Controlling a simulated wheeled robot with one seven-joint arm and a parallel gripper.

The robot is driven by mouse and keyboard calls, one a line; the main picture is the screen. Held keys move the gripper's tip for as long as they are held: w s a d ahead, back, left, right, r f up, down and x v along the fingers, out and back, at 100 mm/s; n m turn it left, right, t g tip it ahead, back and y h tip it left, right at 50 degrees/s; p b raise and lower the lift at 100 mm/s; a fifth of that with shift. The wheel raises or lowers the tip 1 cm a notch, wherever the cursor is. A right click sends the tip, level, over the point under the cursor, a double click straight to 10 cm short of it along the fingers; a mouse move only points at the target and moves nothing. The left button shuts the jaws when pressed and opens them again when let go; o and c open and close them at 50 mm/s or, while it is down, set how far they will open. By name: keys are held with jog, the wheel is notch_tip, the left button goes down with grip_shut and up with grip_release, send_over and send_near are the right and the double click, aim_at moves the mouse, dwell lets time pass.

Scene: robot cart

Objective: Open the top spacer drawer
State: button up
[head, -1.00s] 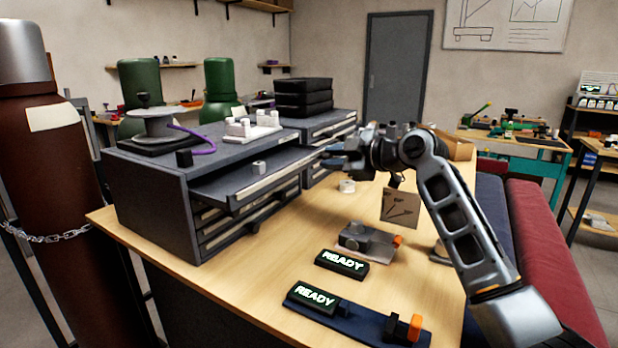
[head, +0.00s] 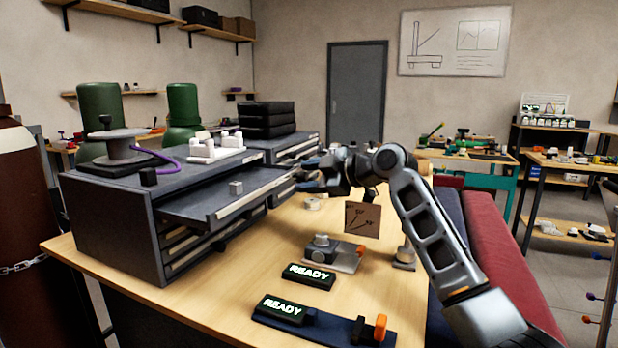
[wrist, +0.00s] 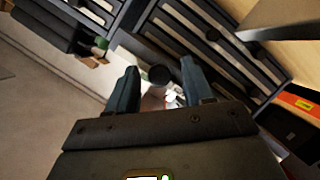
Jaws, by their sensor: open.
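The dark grey drawer cabinet (head: 110,225) stands at the left of the wooden bench. Its top drawer (head: 190,209) is pulled out, with a pale label strip along its front and a small grey block (head: 236,187) inside. My gripper (head: 298,177) is by the far end of that drawer's front; in the head view I cannot tell whether it touches. In the wrist view my gripper (wrist: 159,68) has its two fingers apart. A round dark knob (wrist: 160,76) shows between them; whether they touch it is unclear.
A second cabinet (head: 290,145) with black trays on top stands behind. A spool stand (head: 112,150) and a white block set (head: 215,148) sit on the front cabinet. A grey fixture (head: 330,252) and READY boxes (head: 308,276) occupy the bench's right side.

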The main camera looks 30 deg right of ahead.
jog(key=s+d+r+b, duration=0.2)
jog(key=s+d+r, duration=0.5)
jog(key=d+r, duration=0.2)
notch_tip(320, 180, up, 2)
jog(key=shift+s+r, duration=0.1)
jog(key=shift+s, duration=0.1)
dwell(0.6)
